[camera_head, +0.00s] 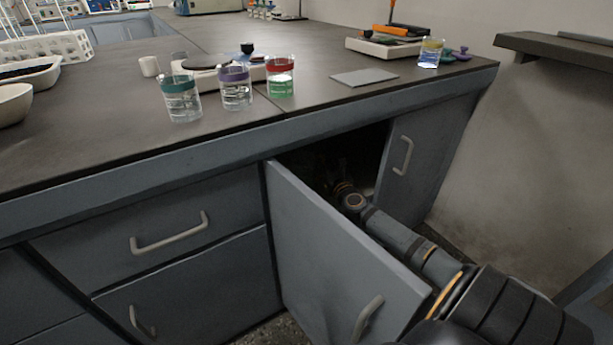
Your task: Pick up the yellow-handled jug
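I cannot make out a yellow-handled jug in this view. My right arm comes in from the lower right and reaches past the open cabinet door (335,255) into the dark cabinet under the bench. My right gripper (340,172) is inside the cabinet, deep in shadow. I cannot tell whether its fingers are open or shut, or whether they touch anything. The inside of the cabinet is too dark to show its contents. My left gripper is not in view.
The bench top (330,118) carries beakers with teal (181,98), purple (236,89) and red (281,76) bands. A grey plate (364,77) lies nearby. The right cabinet door (425,150) is shut.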

